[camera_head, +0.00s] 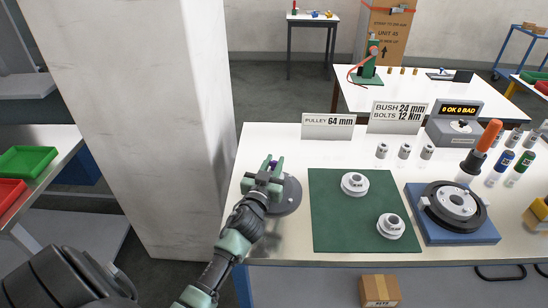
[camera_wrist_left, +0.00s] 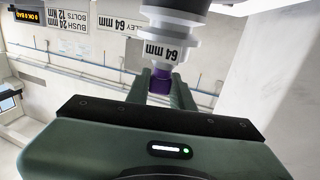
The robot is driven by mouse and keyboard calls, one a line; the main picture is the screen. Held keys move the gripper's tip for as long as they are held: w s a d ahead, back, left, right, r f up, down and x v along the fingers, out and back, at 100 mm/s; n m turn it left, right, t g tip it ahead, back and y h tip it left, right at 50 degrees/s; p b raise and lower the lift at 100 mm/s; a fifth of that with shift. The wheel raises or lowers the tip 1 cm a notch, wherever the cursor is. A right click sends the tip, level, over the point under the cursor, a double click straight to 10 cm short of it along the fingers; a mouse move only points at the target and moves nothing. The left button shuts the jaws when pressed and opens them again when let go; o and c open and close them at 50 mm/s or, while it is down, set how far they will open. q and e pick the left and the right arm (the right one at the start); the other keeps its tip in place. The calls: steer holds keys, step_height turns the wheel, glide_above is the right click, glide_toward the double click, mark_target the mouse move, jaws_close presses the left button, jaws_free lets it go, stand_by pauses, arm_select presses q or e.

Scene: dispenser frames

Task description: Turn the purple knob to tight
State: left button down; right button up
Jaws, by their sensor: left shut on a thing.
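The purple knob (camera_wrist_left: 160,80) shows in the left wrist view between the two green fingers of my left gripper (camera_wrist_left: 160,90). It sits against a white and grey cylindrical part (camera_wrist_left: 172,33) that carries a "64 mm" label. In the head view, my left gripper (camera_head: 270,166) is over a grey round base (camera_head: 289,196) at the left end of the table, and only a little purple shows between its fingers. The fingers are shut on the knob. The knob's turn position cannot be read. My right gripper is out of view.
Right of my left gripper lies a green mat (camera_head: 335,220) with two white pulleys (camera_head: 355,184) (camera_head: 391,226). Further right are a blue fixture (camera_head: 455,233), an orange-handled tool (camera_head: 488,137) and a display reading "0 OK 0 BAD" (camera_head: 458,110). A white pillar (camera_head: 150,110) stands close on the left.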

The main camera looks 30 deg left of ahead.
arm_select(q)
steer(key=h, duration=0.1)
steer(key=m+h+p, duration=0.1)
steer(key=m+h, duration=0.1)
steer(key=shift+a+r+t+p, duration=0.15)
steer(key=shift+r+t+p, duration=0.1)
steer(key=shift+t+p, duration=0.05)
steer(key=m+h, duration=0.2)
steer(key=shift+f+h+p, duration=0.15)
steer(key=shift+h+p, duration=0.25)
steer(key=shift+m+h, duration=0.4)
steer(key=shift+h, duration=0.2)
steer(key=m+h+b, duration=0.1)
steer(key=h, duration=0.2)
steer(key=shift+f+m, duration=0.2)
steer(key=shift+m, duration=0.2)
steer(key=m+g+h+b, duration=0.3)
steer(key=h+b, duration=0.2)
steer(key=b, duration=0.1)
steer(key=m+g+h+b, duration=0.4)
steer(key=b, duration=0.3)
steer(key=shift+f+m+h, duration=0.1)
steer(key=shift+m+h, duration=0.2)
steer(key=shift+h, duration=0.1)
steer(key=shift+r+m+g+h+b, duration=0.2)
steer(key=shift+m+g+h+b, duration=0.25)
steer(key=shift+g+b, duration=0.35)
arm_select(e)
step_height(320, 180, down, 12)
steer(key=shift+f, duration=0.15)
